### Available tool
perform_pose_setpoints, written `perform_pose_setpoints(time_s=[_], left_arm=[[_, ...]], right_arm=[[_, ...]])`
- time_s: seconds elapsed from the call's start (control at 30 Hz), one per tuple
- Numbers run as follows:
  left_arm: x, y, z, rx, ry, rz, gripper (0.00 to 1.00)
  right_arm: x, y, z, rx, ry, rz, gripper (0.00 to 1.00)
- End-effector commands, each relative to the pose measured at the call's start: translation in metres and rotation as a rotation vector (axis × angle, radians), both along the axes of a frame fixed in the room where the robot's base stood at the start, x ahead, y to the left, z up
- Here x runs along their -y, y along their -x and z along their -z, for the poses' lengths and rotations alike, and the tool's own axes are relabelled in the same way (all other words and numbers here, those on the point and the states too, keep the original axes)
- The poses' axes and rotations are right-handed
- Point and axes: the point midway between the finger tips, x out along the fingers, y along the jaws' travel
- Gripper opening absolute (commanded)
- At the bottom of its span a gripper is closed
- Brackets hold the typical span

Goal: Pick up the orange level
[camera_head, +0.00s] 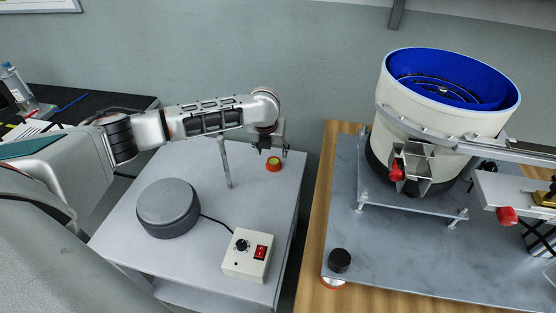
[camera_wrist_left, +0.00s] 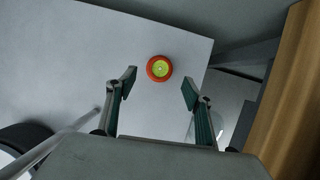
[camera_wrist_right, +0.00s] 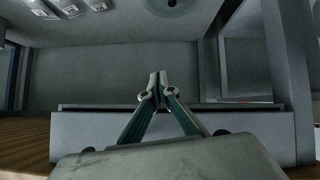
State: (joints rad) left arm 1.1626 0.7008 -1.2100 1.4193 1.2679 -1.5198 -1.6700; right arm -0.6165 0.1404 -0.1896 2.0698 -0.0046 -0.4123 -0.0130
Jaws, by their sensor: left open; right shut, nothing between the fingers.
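The orange level (camera_head: 273,164) is a small round orange disc with a yellow-green centre. It lies on the light grey table, near its right edge. In the left wrist view the level (camera_wrist_left: 159,68) sits ahead of the fingertips, between their lines and apart from them. My left gripper (camera_head: 270,146) points down above the table close to the level; its fingers (camera_wrist_left: 160,85) are spread and empty. My right gripper (camera_wrist_right: 158,78) shows only in the right wrist view, with its fingertips together and nothing between them.
A thin metal post (camera_head: 224,162) stands left of the level. A dark round base (camera_head: 168,208) and a white control box with a red switch (camera_head: 247,256) are on the same table. A wooden table (camera_head: 313,225) with a blue-lined bowl feeder (camera_head: 437,115) stands to the right, across a gap.

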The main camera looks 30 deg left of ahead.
Motion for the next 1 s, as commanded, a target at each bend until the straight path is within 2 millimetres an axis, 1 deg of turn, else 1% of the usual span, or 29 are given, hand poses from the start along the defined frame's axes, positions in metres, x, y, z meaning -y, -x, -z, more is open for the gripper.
perform_pose_setpoints(time_s=[0.03, 0.13, 0.27, 0.43, 0.53, 0.6, 0.7, 0.83, 0.87, 0.9, 0.97, 1.0], left_arm=[[0.000, -0.001, 0.011, -0.006, 0.000, 0.000, 0.52], [-0.001, -0.004, 0.021, -0.005, 0.001, -0.001, 0.52], [-0.001, -0.007, 0.027, -0.003, 0.003, -0.001, 0.52], [-0.003, -0.012, 0.053, -0.008, 0.002, -0.001, 0.52], [-0.004, -0.017, 0.066, -0.007, 0.004, -0.002, 0.52], [-0.005, -0.020, 0.071, -0.005, 0.004, -0.002, 0.52], [-0.006, -0.022, 0.069, 0.000, 0.003, -0.002, 0.52], [-0.006, -0.023, 0.066, 0.002, 0.003, -0.002, 0.52], [-0.006, -0.023, 0.066, 0.002, 0.003, -0.002, 0.47], [-0.006, -0.023, 0.066, 0.002, 0.003, -0.002, 0.36], [-0.006, -0.023, 0.066, 0.002, 0.003, -0.002, 0.21], [-0.006, -0.022, 0.066, 0.002, 0.003, -0.002, 0.10]], right_arm=[[0.000, 0.004, 0.007, -0.010, 0.002, -0.001, 0.00], [0.000, 0.006, 0.012, -0.018, 0.004, -0.002, 0.00], [0.000, 0.007, 0.015, -0.020, 0.004, -0.002, 0.00], [-0.002, 0.006, 0.017, -0.015, -0.001, -0.007, 0.00], [-0.003, 0.001, 0.015, -0.004, -0.003, -0.013, 0.00], [-0.005, -0.005, 0.010, 0.010, -0.003, -0.018, 0.00], [-0.006, -0.011, 0.003, 0.028, -0.004, -0.023, 0.00], [-0.007, -0.012, -0.001, 0.033, -0.006, -0.024, 0.00], [-0.007, -0.012, -0.001, 0.032, -0.006, -0.024, 0.00], [-0.007, -0.011, 0.000, 0.030, -0.006, -0.023, 0.00], [-0.007, -0.009, 0.001, 0.026, -0.006, -0.023, 0.00], [-0.007, -0.008, 0.002, 0.024, -0.007, -0.023, 0.00]])
